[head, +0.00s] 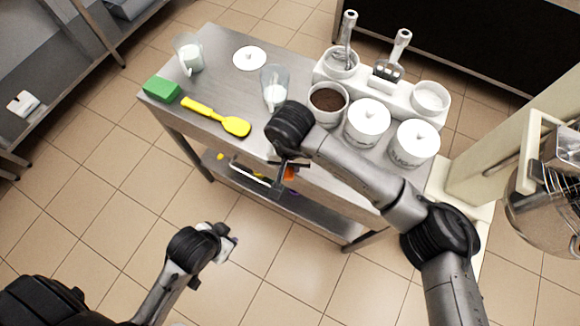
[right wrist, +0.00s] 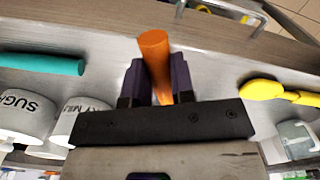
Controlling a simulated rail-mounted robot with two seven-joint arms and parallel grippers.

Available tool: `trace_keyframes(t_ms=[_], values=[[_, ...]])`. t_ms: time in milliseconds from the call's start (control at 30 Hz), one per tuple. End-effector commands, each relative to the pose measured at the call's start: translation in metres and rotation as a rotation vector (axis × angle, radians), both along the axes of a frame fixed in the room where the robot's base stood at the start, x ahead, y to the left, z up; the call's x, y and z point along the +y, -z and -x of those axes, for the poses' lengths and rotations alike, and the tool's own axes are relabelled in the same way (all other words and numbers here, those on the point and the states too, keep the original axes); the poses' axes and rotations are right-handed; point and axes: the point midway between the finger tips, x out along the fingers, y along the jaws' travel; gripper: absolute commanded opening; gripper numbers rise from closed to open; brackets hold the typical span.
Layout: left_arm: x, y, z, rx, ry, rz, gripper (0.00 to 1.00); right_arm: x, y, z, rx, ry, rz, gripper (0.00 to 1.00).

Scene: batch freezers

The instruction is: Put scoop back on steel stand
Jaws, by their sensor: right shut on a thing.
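My right gripper (head: 284,180) is over the near edge of the steel table (head: 222,65), pointing down. In the right wrist view, the gripper (right wrist: 157,78) has its purple fingers shut on an orange handle (right wrist: 154,52), probably the scoop's. The orange also shows in the head view (head: 290,172). The scoop's head is hidden. I cannot pick out a separate steel stand for certain. My left gripper (head: 222,243) is low at the bottom, away from the table; its jaw opening is unclear.
On the table are a green sponge (head: 161,89), yellow spatula (head: 217,117), clear jugs (head: 188,54) and (head: 275,86), and white lid (head: 249,58). White canisters (head: 367,122) and a white holder (head: 365,85) stand right. A lower shelf (head: 308,210) holds items. A teal bar (right wrist: 40,64) shows in the wrist view.

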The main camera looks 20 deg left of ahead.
Motion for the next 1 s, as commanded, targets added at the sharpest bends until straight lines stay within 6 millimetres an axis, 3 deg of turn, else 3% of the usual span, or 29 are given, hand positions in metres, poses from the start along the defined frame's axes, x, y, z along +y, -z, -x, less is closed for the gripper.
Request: trace_keyframes(t_ms=[267,733,767,1000], values=[[-0.003,0.008,0.0,0.0,-0.007,0.011,0.43,0.0,0.034,0.001,0.004,0.0,-0.001,0.0],[-0.001,0.014,0.0,0.0,-0.002,0.003,0.43,0.0,0.041,0.0,0.001,-0.001,0.0,0.0],[-0.001,0.012,0.0,0.0,-0.001,0.002,0.43,0.0,0.039,0.0,0.001,0.0,0.0,0.26],[0.001,0.012,0.0,0.001,0.003,-0.003,0.43,0.0,0.039,0.0,0.001,0.0,0.0,0.49]])
